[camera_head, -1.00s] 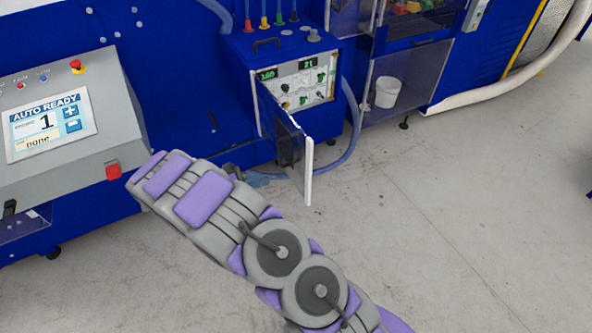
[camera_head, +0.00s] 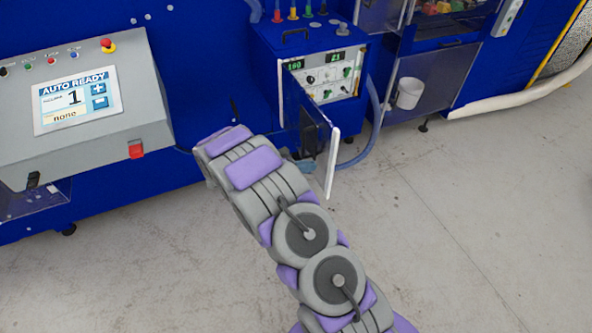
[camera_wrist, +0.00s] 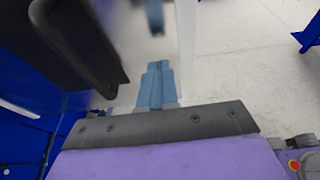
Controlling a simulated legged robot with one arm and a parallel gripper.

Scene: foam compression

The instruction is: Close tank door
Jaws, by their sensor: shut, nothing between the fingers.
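The tank door (camera_head: 332,163) stands open on the blue tank cabinet (camera_head: 268,60). It is attached at the cabinet's left side and swings out toward me. It has a white edge and a dark handle. In the wrist view the door's white edge (camera_wrist: 187,45) runs up the middle and the dark handle (camera_wrist: 82,42) is at upper left. My gripper (camera_wrist: 156,72) has light blue fingers, shut and empty, pointing at the lower part of the door face. I cannot tell whether they touch it. In the head view my arm hides most of the gripper.
A grey control panel (camera_head: 100,130) with a screen stands at left. Inside the cabinet opening are dials and displays (camera_head: 325,75). A blue hose (camera_head: 374,120) curves beside the cabinet. A white bucket (camera_head: 409,93) is to the right. The floor (camera_head: 470,220) at right is clear.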

